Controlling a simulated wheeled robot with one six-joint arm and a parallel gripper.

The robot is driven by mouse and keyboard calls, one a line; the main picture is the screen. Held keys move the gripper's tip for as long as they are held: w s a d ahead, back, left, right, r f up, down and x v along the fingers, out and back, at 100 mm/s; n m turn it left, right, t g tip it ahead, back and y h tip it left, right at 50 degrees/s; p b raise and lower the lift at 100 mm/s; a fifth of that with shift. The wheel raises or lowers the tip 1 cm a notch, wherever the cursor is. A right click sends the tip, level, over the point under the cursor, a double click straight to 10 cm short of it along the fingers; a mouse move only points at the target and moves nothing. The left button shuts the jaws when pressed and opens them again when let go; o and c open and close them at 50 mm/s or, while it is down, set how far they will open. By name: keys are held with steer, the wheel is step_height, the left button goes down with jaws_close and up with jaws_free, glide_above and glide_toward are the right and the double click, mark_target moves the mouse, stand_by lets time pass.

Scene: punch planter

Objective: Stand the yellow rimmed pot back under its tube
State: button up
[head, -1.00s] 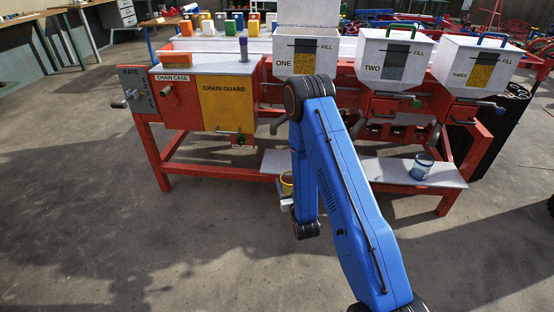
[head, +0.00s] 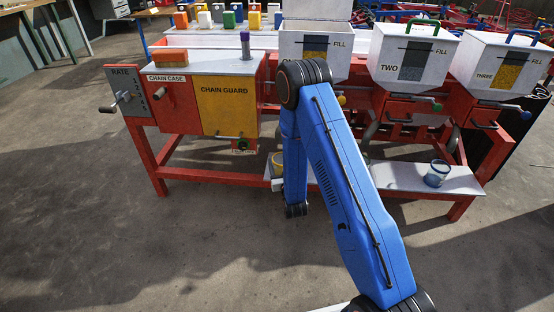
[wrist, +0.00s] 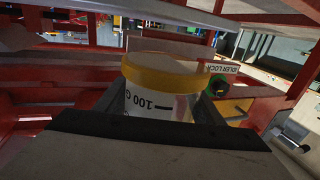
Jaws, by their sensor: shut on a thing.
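The yellow rimmed pot (wrist: 158,95) is white with a yellow rim and a black "100 G" print. In the wrist view it sits between the dark fingers of my gripper (wrist: 160,112), which are shut on it. In the head view a small part of the pot (head: 278,162) shows left of my arm, at the left end of the pale shelf (head: 402,178).
A blue rimmed pot (head: 436,174) stands on the right part of the shelf. Hoppers TWO (head: 390,62) and THREE (head: 487,76) have grey tubes below. The red frame (head: 215,173) and the green knob (head: 243,145) are close left of the pot. The floor in front is clear.

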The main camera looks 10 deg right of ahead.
steer(key=w, duration=0.7)
steer(key=shift+w, duration=0.2)
steer(key=shift+w+f, duration=0.15)
steer(key=shift+f, duration=1.6)
steer(key=o, duration=1.3)
steer(key=shift+f, duration=0.1)
steer(key=shift+o, duration=0.2)
steer(key=shift+s, duration=0.3)
steer(key=s, duration=1.1)
steer(key=shift+s, duration=0.25)
